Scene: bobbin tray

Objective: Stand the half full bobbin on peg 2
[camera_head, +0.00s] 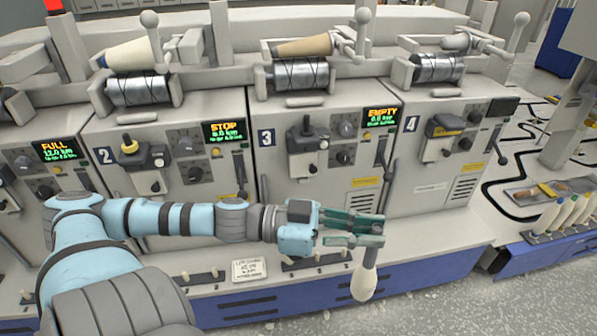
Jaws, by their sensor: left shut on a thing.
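My left gripper (366,232) reaches in from the left and is shut on a pale bobbin (366,281). The bobbin hangs below the fingers, roughly upright, with its wider rounded part down, out in front of the machine's ledge. I cannot tell from this view how full it is. Short pegs stand on dark strips along the front ledge, one strip (203,278) under unit 2 and one (316,260) under unit 3. No peg number is readable. My right gripper is not in view.
Winding units numbered 2, 3 and 4 stand behind my arm; a yellow-topped knob (129,146) is on unit 2. A small printed card (250,270) is on the ledge. At right, several bobbins (566,212) stand in a rack, below a tray (515,195) with loose bobbins.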

